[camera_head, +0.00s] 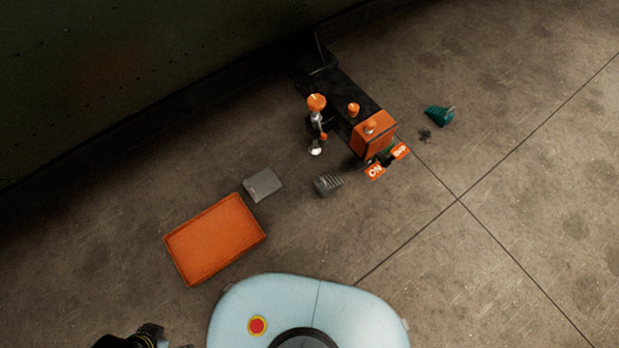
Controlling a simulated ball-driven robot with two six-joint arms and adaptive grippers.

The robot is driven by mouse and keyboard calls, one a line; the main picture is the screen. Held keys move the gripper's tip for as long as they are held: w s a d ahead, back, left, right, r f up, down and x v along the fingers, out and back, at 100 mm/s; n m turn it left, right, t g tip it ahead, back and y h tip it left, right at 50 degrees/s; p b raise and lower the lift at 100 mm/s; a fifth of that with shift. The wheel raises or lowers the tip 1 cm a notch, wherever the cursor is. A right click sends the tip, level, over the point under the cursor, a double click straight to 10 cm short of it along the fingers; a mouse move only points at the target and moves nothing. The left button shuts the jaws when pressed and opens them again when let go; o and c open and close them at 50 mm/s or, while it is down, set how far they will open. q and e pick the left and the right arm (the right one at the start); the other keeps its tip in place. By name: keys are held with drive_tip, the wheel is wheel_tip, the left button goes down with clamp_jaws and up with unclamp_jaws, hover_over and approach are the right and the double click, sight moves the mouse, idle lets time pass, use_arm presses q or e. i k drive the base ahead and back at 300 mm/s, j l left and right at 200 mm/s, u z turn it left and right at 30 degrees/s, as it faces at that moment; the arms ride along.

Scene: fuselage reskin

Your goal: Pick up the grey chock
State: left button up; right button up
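The grey chock (328,184) is a small ridged wedge lying on the concrete floor, near the middle of the head view. It sits below the orange-ended dark machine and to the right of a flat grey piece. Nothing touches it from above. A dark part of my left arm shows at the bottom left edge, far from the chock, but no gripper fingers can be made out there. My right arm and gripper are not in view.
An orange tray (215,238) and a flat grey piece (263,184) lie left of the chock. The dark machine (373,135) with orange parts and tags stands above it. A green ridged chock (439,115) lies farther right. The floor at the right is clear.

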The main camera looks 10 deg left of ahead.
sight(330, 180)
drive_tip(key=k+j+u, duration=0.1)
drive_tip(key=u, duration=0.9)
drive_tip(key=l+u, duration=0.35)
drive_tip(key=u, duration=0.15)
drive_tip(key=l+u, duration=0.45)
drive_tip(key=k+l+u, duration=0.1)
drive_tip(key=l+u, duration=0.2)
drive_tip(key=u, duration=0.2)
drive_tip(key=k+l+u, duration=0.1)
drive_tip(key=l, duration=0.35)
drive_tip(key=k+l+u, duration=0.1)
drive_tip(key=k+l, duration=0.15)
drive_tip(key=l, duration=0.15)
drive_tip(key=k+l, duration=0.2)
drive_tip(key=l, duration=0.2)
drive_tip(key=u, duration=0.05)
